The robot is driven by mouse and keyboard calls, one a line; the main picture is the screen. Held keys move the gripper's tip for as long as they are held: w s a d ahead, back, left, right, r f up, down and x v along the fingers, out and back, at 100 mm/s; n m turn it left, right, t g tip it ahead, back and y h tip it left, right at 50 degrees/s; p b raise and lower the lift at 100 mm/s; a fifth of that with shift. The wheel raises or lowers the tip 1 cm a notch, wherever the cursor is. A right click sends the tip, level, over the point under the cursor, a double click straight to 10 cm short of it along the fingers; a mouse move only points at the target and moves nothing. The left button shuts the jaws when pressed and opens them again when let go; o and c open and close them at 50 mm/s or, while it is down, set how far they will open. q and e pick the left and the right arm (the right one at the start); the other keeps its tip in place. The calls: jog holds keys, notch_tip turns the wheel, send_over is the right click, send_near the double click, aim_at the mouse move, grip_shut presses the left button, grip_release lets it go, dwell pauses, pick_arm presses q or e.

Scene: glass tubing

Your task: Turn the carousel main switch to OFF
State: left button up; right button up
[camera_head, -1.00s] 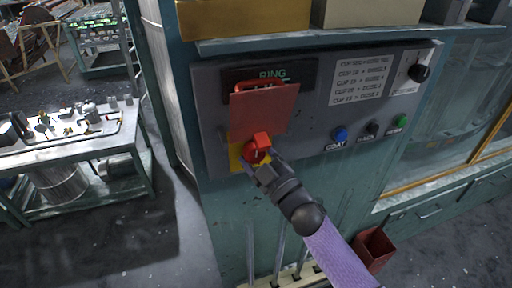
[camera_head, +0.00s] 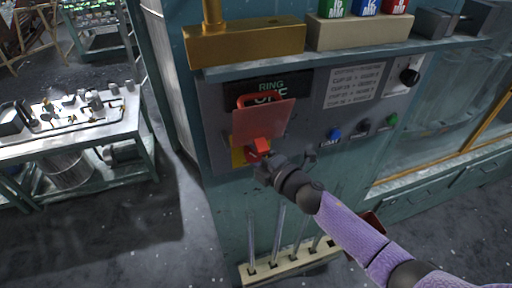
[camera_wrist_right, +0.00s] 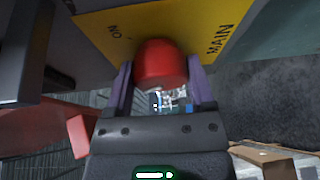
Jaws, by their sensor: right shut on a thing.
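The carousel main switch is a red knob (camera_head: 258,147) on a yellow plate (camera_head: 237,152) low on the left of the grey control panel (camera_head: 310,115). My right gripper (camera_head: 265,162) is at the knob from below right. In the right wrist view its two purple fingers (camera_wrist_right: 160,90) are shut on the sides of the red knob (camera_wrist_right: 160,62). There the yellow plate (camera_wrist_right: 105,32) shows "MAIN" and an upside-down "ON"; the knob's pointer is hidden. A see-through red flap (camera_head: 262,120) hangs just above the knob. My left gripper is out of view.
A dark display (camera_head: 270,90) reads "RING" with what looks like "OFF" below, partly covered by the flap. Blue (camera_head: 335,134) and green (camera_head: 392,118) buttons and a black knob (camera_head: 410,76) sit on the right. A rack of glass rods (camera_head: 290,262) stands below.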

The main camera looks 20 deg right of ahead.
jog(key=shift+n+p, duration=0.4)
jog(key=shift+n, duration=0.1)
jog(key=shift+f, duration=0.1)
jog(key=o, duration=1.2)
jog(key=shift+r+v, duration=0.15)
jog(key=shift+v, duration=2.35)
jog(key=shift+r+v, duration=0.15)
jog(key=shift+v, duration=2.3)
